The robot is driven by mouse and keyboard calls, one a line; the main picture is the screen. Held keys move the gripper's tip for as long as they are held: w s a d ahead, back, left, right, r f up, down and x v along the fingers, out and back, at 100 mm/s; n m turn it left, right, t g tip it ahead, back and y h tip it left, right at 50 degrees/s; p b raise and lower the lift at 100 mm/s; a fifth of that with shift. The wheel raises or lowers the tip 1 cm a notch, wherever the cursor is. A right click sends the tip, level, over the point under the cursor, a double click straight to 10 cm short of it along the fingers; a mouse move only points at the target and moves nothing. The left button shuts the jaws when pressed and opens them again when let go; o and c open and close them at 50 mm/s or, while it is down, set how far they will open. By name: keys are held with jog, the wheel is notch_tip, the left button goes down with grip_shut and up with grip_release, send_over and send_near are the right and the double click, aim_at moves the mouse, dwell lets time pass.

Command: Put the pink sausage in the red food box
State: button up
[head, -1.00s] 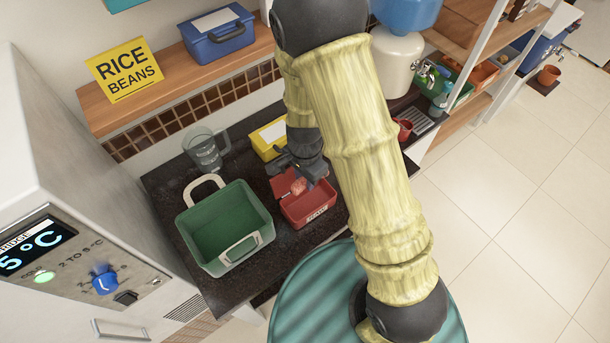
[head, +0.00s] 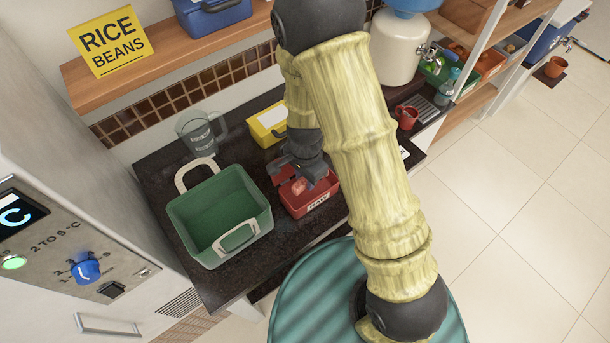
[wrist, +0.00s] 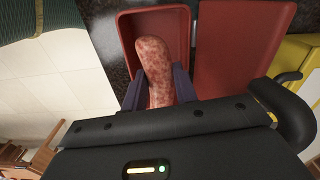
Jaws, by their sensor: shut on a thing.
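The pink sausage (wrist: 156,66) is mottled pink and white and sits between the two fingers of my gripper (wrist: 158,88) in the wrist view. My gripper is shut on it. In the head view my gripper (head: 299,180) and the sausage (head: 299,187) are over the red food box (head: 318,206). In the wrist view the sausage overlaps the open tray of the red food box (wrist: 181,20); its lid lies open beside the tray. I cannot tell whether the sausage touches the box floor. My arm hides part of the box's surroundings.
A green basket with pale handles (head: 260,215) stands left of the red box on the dark counter (head: 165,180). A yellow box (head: 262,128) and a clear jug (head: 196,136) stand behind. A red mug (head: 406,116) is at the right.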

jog(key=shift+f, duration=0.35)
jog(key=o, duration=1.1)
jog(key=shift+c, duration=0.2)
jog(key=shift+r+p, duration=4.15)
jog(key=shift+r, duration=0.45)
